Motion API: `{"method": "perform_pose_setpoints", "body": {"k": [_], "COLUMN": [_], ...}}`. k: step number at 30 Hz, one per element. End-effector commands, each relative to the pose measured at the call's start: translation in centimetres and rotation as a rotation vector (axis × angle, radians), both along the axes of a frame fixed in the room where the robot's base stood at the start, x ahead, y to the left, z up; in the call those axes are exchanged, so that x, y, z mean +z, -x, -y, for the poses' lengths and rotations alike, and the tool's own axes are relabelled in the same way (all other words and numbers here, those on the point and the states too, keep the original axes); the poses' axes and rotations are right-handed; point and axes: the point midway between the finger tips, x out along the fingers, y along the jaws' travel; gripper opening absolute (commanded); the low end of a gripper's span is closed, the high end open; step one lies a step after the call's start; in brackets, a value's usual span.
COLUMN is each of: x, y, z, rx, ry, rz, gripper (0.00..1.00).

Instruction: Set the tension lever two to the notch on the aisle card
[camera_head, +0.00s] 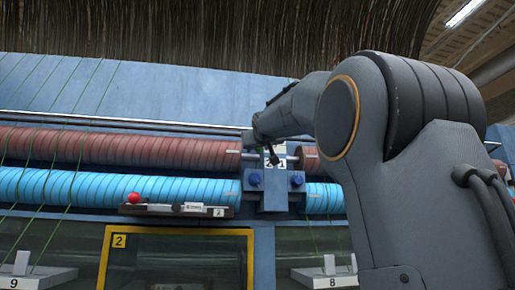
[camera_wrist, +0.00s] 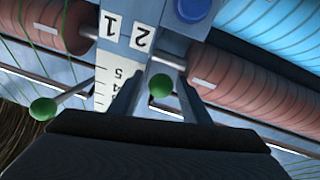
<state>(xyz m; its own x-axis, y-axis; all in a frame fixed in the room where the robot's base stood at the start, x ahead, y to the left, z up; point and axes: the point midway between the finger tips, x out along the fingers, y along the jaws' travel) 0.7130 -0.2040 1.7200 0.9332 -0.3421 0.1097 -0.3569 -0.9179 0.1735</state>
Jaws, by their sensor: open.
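In the wrist view, which is upside down, a lever with a green ball knob (camera_wrist: 160,85) sits below the "2" label (camera_wrist: 143,37). My gripper (camera_wrist: 160,92) is open, with one finger on each side of this knob in the picture; I cannot tell whether they touch it. A second green-knobbed lever (camera_wrist: 43,108) sticks out to the left, on the side of the "1" label (camera_wrist: 111,24). A white numbered scale (camera_wrist: 104,88) lies between them, partly hidden by a finger. In the head view my gripper (camera_head: 270,155) is at the blue bracket (camera_head: 272,200). I cannot identify the aisle card.
Red rollers (camera_head: 110,146) and turquoise rollers (camera_head: 90,187) run along both sides of the bracket. A red-knobbed device (camera_head: 165,210) labelled 2 sits lower left. Below is a yellow-framed panel (camera_head: 175,231) marked 2. Blue knobs (camera_wrist: 193,9) are close to my gripper.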

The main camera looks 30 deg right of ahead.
Motion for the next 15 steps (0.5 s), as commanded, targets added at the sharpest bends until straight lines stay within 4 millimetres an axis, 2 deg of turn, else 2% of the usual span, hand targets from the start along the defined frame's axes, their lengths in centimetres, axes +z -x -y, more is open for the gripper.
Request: {"method": "perform_pose_setpoints", "body": {"k": [9,15], "x": [-0.6,-0.7], "y": [4.5,6.2], "z": [-1.6,-2.3], "rx": [0.000,0.001], "ry": [0.001,-0.001], "rz": [0.002,0.000], "gripper": [0.43,0.43]}}
